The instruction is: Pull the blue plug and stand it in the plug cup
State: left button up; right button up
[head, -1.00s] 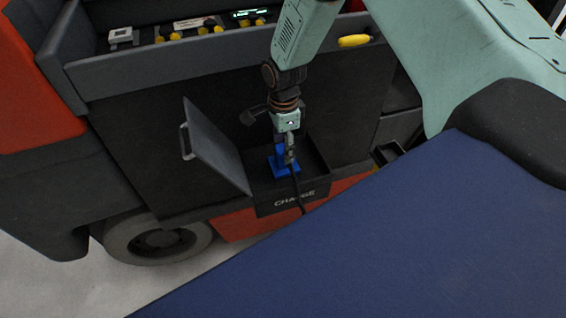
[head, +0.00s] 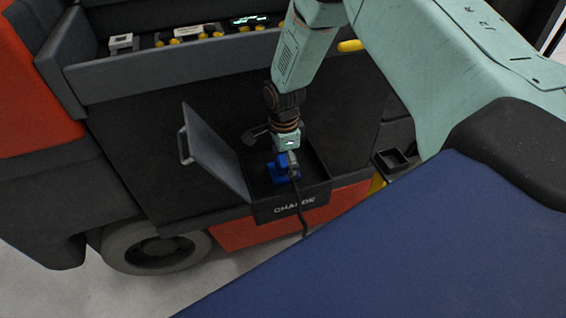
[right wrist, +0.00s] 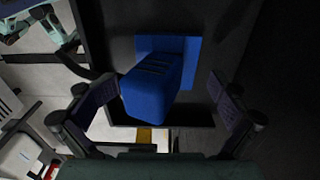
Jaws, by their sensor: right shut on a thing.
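The blue plug (right wrist: 150,90) shows in the right wrist view, between the fingers of my right gripper (right wrist: 160,108). The gripper is shut on it. A flat blue socket plate (right wrist: 182,46) is right behind the plug; I cannot tell whether the plug is still seated in it. In the head view my right gripper (head: 291,162) is at the blue parts (head: 279,174) inside the open charge box (head: 292,208), and hides much of the plug. A square black cup (head: 392,160), likely the plug cup, stands to the right of the box. My left gripper is not in view.
The grey box lid (head: 214,150) stands open to the left of my gripper. A black cable (head: 301,208) hangs over the box front. A shelf edge (head: 180,65) with knobs runs above. The blue surface (head: 400,255) fills the lower right.

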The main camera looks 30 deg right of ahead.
jog(key=shift+w+d, duration=0.1)
jog(key=shift+w, duration=0.25)
jog(key=shift+s+p, duration=0.1)
jog(key=shift+p, duration=0.4)
jog(key=shift+f+p, duration=0.1)
jog(key=shift+p, duration=0.2)
dwell(0.4)
